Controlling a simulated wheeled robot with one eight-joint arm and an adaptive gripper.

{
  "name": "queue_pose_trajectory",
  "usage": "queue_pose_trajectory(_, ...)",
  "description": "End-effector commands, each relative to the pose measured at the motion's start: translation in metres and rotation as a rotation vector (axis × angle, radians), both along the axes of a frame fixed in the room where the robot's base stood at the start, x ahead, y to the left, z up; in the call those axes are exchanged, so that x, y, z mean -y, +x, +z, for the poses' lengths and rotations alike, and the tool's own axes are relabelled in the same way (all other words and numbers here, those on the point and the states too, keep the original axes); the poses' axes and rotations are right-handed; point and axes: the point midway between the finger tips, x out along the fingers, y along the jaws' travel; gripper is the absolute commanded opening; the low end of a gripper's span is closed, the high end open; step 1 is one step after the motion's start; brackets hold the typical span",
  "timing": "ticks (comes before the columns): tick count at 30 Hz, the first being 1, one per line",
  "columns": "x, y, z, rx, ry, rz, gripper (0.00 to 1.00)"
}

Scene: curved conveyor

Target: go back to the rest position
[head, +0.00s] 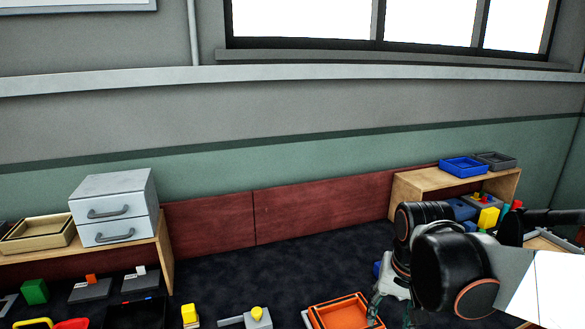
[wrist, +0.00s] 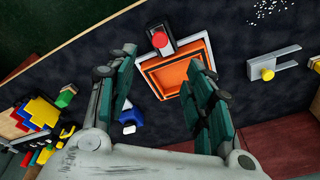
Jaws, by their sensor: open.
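My gripper (head: 380,297) hangs at the lower right of the head view, beside the orange tray. In the wrist view my gripper (wrist: 160,92) has its two green-padded fingers spread wide apart with nothing held between them. The orange tray (head: 348,304) lies on the dark surface, partly cut off by the lower edge of the head view. In the wrist view the orange tray (wrist: 178,78) shows beyond the fingertips, with a red-knobbed piece (wrist: 159,40) at its far edge.
A grey two-drawer cabinet (head: 115,207) and a tan tray (head: 36,236) stand on the left shelf. A blue tray (head: 463,167) sits on the right shelf. A grey fixture with a yellow knob (head: 257,314) lies left of the orange tray. Dark surface behind it is clear.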

Motion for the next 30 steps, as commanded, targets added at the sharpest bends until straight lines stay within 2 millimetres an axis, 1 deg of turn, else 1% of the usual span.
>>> queue_pose_trajectory(1, -0.001, -0.010, 0.006, 0.032, -0.005, 0.023, 0.48)
queue_pose_trajectory(6, -0.002, -0.034, 0.023, 0.143, -0.027, 0.105, 0.48)
queue_pose_trajectory(11, -0.004, -0.056, 0.033, 0.249, -0.055, 0.181, 0.48)
queue_pose_trajectory(16, -0.005, -0.077, 0.038, 0.351, -0.091, 0.252, 0.48)
queue_pose_trajectory(21, -0.006, -0.088, 0.040, 0.417, -0.118, 0.299, 0.48)
queue_pose_trajectory(30, -0.006, -0.091, 0.041, 0.444, -0.130, 0.316, 0.48)
